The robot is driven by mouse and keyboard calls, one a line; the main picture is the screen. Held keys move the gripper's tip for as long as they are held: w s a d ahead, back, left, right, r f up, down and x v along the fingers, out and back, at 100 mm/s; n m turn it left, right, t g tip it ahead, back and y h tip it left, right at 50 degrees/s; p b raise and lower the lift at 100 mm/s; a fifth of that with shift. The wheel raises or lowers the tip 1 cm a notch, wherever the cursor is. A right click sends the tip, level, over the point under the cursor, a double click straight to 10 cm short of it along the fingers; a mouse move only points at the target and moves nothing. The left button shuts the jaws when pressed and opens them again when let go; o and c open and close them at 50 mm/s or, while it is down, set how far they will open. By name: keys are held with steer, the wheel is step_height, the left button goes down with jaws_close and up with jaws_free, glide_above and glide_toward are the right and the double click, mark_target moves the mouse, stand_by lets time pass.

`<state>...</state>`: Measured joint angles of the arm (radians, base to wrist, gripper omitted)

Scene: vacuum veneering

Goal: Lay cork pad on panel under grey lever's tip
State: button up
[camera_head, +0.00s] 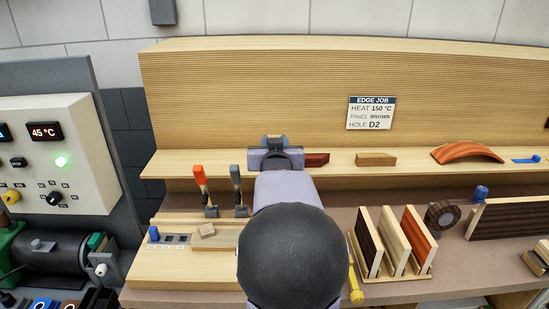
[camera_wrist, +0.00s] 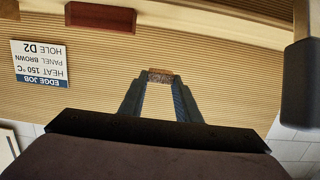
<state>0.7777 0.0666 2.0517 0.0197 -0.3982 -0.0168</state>
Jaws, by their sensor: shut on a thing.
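My gripper (camera_head: 275,142) is over the back shelf, fingers away from the head camera. In the wrist view my gripper (camera_wrist: 160,84) is shut on a small speckled brown piece that looks like the cork pad (camera_wrist: 160,76). The pad is off any surface there; in the head view it is hidden. The grey lever (camera_head: 236,178) stands upright left of my arm, beside the orange lever (camera_head: 199,178). A large dark grey handle (camera_wrist: 300,90), likely the grey lever, shows close at the wrist view's right edge. The panel (camera_head: 225,241) lies on the pale bench fixture, partly hidden by my arm.
A light block (camera_head: 207,231) lies on the panel's left end. A red-brown block (camera_head: 317,159), a tan block (camera_head: 376,159) and a curved piece (camera_head: 467,153) sit on the shelf. A rack of upright boards (camera_head: 398,270) stands right of my arm. A sign (camera_head: 371,113) hangs behind.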

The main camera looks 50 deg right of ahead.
steer(key=shift+a+r+m+g+h, duration=0.5)
steer(key=shift+a+r+m+h, duration=0.2)
steer(key=shift+a+r, duration=1.25)
steer(key=s+a+f+m+g+h, duration=0.3)
steer(key=s+a+f+m+g, duration=0.2)
steer(key=s+a+f+g, duration=0.15)
steer(key=s+a+f+n+t+p, duration=0.1)
steer(key=a+f, duration=0.6)
steer(key=a, duration=0.5)
steer(key=s+a+f+n+t+p, duration=0.1)
steer(key=s+a+f+p, duration=0.1)
steer(key=a+f, duration=0.75)
steer(key=shift+y, duration=0.4)
steer(key=w+d+p, duration=0.1)
steer(key=w+d, duration=0.1)
steer(key=d, duration=0.2)
steer(key=w+d+r+p, duration=0.1)
steer(key=w+d, duration=0.2)
steer(key=d, duration=0.2)
steer(key=w+d+r+p, duration=0.1)
steer(key=w+d, duration=0.1)
steer(key=d, duration=0.3)
steer(key=shift+w+d+r, duration=0.1)
steer(key=shift+w+r, duration=0.05)
steer(key=shift+r, duration=0.05)
